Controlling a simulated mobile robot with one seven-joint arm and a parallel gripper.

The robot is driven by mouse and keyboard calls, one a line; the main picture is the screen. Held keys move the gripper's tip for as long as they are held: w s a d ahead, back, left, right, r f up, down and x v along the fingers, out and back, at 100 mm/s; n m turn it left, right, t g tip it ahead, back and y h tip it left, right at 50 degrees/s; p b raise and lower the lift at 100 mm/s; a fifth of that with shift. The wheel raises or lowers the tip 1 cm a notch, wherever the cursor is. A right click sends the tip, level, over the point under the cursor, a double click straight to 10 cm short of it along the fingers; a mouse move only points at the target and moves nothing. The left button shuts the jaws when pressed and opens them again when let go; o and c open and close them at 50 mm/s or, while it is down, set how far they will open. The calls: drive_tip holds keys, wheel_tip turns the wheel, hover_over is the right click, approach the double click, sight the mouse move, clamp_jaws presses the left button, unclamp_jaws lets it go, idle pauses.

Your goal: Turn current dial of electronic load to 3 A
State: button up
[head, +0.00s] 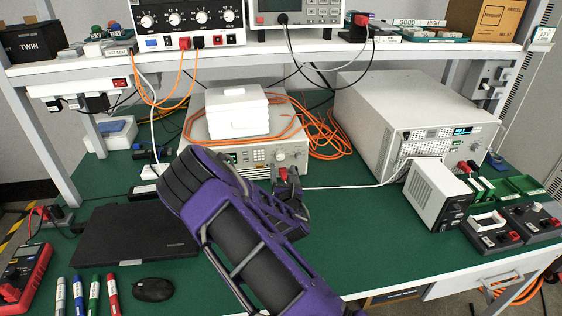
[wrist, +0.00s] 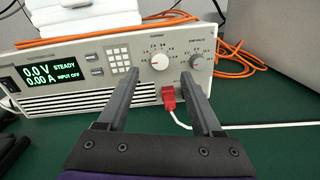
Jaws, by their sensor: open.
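The electronic load (head: 246,160) stands on the green bench under the shelf; in the wrist view its front panel (wrist: 105,52) faces me. Its lit display (wrist: 50,75) reads 0.0 V, 0.00 A, STEADY and INPUT OFF. The white current dial (wrist: 160,61) has scale marks around it; its exact setting is too small to read. In the head view, my arm hides part of the load's front.
A red plug (wrist: 168,97) with a white cable sits below the dial, between my fingers in the picture. White boxes (head: 238,111) and orange cable (head: 325,137) lie on and beside the load. A large instrument (head: 395,110) stands right; a closed laptop (head: 135,232) lies left.

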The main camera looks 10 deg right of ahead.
sight(280, 157)
drive_tip(key=w, duration=0.5)
drive_tip(key=shift+w+d, duration=0.15)
drive_tip(key=shift+w, duration=0.2)
drive_tip(key=shift+c, duration=0.4)
clamp_jaws()
